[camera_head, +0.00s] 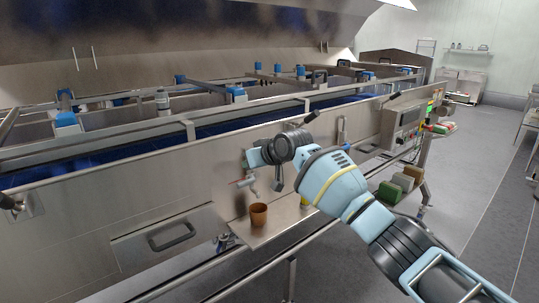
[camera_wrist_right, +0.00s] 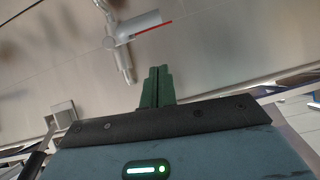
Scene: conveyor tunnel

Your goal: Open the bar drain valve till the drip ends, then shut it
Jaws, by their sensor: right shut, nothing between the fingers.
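The drain valve (camera_head: 244,182) is a small grey fitting with a red-marked part on the steel side panel. In the right wrist view the valve (camera_wrist_right: 120,40) shows a short spout and a pale side arm with a red edge. No drip can be made out. A brown cup (camera_head: 259,214) stands upright below the valve. My right gripper (camera_head: 249,158) is close to the valve, above it in the head view. Its green fingers (camera_wrist_right: 157,84) are shut, empty and apart from the valve. My left gripper is not in view.
The cup stands on a small steel ledge (camera_head: 250,236). A drawer-like panel with a dark handle (camera_head: 171,237) is to the left. A control box (camera_head: 403,117) and green and brown blocks (camera_head: 398,185) are to the right.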

